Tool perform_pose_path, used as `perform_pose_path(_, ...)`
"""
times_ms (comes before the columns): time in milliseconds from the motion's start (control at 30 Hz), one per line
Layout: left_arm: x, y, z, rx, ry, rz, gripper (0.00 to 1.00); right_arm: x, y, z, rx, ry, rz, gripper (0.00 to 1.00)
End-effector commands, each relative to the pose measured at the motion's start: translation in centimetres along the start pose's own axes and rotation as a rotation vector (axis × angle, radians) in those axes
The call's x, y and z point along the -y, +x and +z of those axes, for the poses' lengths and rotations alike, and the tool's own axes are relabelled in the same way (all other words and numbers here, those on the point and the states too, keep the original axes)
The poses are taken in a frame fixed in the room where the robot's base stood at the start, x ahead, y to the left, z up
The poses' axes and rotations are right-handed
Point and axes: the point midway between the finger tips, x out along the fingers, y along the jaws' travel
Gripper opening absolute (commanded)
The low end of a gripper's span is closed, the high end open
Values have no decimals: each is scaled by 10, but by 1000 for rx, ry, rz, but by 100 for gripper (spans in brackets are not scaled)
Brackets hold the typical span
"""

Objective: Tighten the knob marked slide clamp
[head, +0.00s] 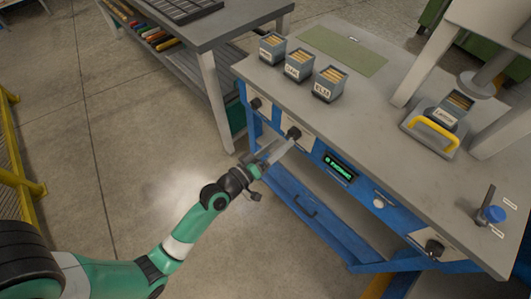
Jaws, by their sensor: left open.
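Three dark knobs sit on pale plates along the blue front of the workbench (390,135): a left knob (255,103), a middle knob (293,133) and a right knob (434,247). Their markings are too small to read, so I cannot tell which is the slide clamp. My left gripper (284,148) is open, with its fingertips close to the middle knob. I cannot tell whether they touch it. My right gripper is not in view.
A green-lit display (340,167) and a white button (379,203) sit right of the middle knob. Several labelled bins, one an ELM bin (327,87), stand on the bench. A blue-knobbed lever (495,213) and a yellow handle (435,131) are at right.

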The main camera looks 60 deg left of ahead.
Motion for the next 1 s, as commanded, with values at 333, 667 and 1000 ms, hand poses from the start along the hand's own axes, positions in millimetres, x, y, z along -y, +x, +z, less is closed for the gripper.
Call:
perform_pose_path(333, 1, -70, 1, 0, 0, -1, 81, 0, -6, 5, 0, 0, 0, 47)
perform_pose_path(667, 0, -75, 0, 0, 1, 1, 81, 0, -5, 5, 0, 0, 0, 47)
perform_pose_path(1000, -2, -75, -1, 1, 1, 2, 81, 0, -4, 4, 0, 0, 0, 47)
